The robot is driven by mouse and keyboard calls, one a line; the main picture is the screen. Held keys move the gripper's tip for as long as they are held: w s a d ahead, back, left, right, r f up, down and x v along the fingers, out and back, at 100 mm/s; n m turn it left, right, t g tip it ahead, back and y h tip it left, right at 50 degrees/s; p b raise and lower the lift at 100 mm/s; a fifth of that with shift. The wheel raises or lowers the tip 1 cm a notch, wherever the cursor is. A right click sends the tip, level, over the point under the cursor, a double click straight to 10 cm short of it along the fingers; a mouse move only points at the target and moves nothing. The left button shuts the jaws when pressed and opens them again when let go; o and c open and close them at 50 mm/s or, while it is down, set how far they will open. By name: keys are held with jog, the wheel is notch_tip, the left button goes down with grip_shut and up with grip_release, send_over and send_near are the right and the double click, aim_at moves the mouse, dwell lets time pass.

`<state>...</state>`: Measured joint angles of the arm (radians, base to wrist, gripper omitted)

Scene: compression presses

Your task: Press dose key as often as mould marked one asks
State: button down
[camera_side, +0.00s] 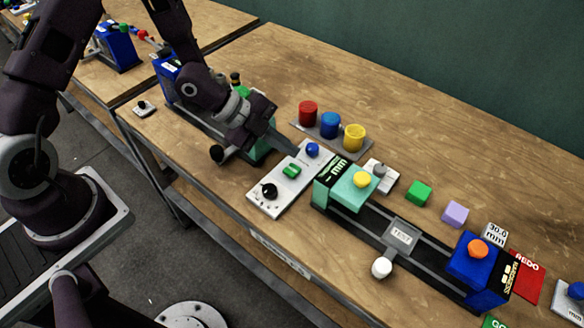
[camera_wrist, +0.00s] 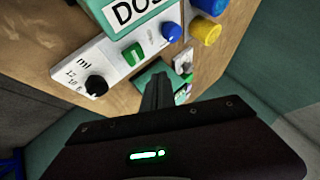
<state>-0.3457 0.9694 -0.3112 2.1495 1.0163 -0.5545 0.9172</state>
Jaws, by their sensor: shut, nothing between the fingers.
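A grey panel (camera_side: 260,206) on the bench carries a black knob (camera_side: 269,191), a green switch (camera_side: 291,171) and a blue button (camera_side: 312,150). In the wrist view the panel has an "ml" scale beside the black knob (camera_wrist: 96,86), the green switch (camera_wrist: 132,54) and the blue button (camera_wrist: 171,31). A teal part with a sign starting "DOS" (camera_wrist: 128,10) adjoins it. I cannot tell which control is the dose key. My gripper (camera_side: 294,150) is shut and empty, its tips above the panel near the blue button. I see no mould marked one.
A teal and blue press with a TEST plate (camera_side: 401,237) lies to the right. Green (camera_side: 419,193) and purple (camera_side: 455,213) blocks sit behind it. The back of the bench is clear.

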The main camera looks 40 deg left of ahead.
aim_at(287, 169)
jog(key=shift+f, duration=1.65)
jog(key=shift+f, duration=0.1)
dwell(0.7)
jog(key=shift+f, duration=0.3)
jog(key=shift+f, duration=0.5)
dwell(0.6)
jog(key=shift+r, duration=0.9)
jog(key=shift+r, duration=2.55)
